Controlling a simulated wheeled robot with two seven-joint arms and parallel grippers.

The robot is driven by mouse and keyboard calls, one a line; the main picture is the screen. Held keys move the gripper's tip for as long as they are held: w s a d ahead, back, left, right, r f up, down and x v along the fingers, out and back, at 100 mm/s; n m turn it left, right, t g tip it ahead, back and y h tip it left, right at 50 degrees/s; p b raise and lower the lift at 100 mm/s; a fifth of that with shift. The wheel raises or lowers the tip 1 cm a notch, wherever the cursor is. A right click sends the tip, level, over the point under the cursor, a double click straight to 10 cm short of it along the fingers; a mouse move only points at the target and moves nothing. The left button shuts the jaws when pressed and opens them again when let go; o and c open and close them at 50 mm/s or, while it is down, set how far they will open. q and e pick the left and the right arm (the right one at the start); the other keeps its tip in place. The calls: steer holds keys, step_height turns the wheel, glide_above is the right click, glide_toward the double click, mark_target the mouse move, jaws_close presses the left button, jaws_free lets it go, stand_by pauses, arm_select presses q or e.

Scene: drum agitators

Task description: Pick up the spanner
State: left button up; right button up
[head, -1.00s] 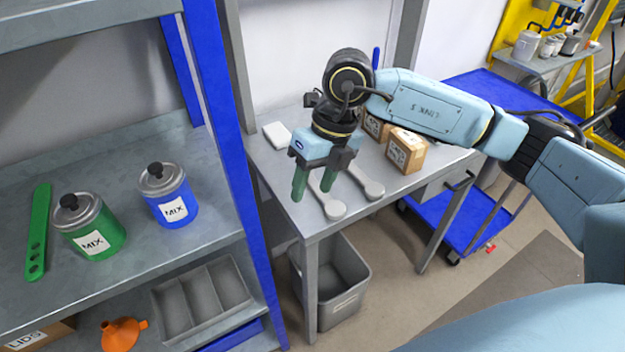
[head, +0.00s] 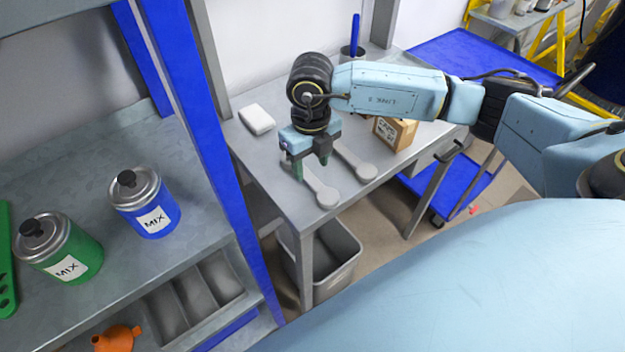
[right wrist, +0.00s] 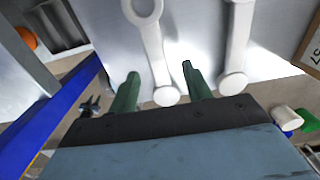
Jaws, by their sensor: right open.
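Two pale grey spanner-shaped tools lie side by side on the grey metal table (head: 285,203). The left tool (head: 325,193) also shows in the right wrist view (right wrist: 154,45), with a ring end and a round solid end. The right tool (head: 362,168) also shows in the right wrist view (right wrist: 238,40); its far end is cut off there. I cannot tell which one is the spanner. My right gripper (head: 311,170) is open and empty, pointing down over the left tool. In the right wrist view its green fingers (right wrist: 160,70) stand on either side of that tool's shaft. My left gripper is not in view.
A white block (head: 257,119) and a cardboard box (head: 397,134) stand on the table. A blue shelf post (head: 215,140) rises at the left, beside a shelf with a blue can (head: 148,205) and a green can (head: 60,250). A grey bin (head: 335,260) is below.

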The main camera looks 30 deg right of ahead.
mark_target(310, 177)
step_height(310, 177, down, 4)
steer(key=shift+a+r, duration=0.15)
steer(key=shift+r, duration=0.1)
jaws_close()
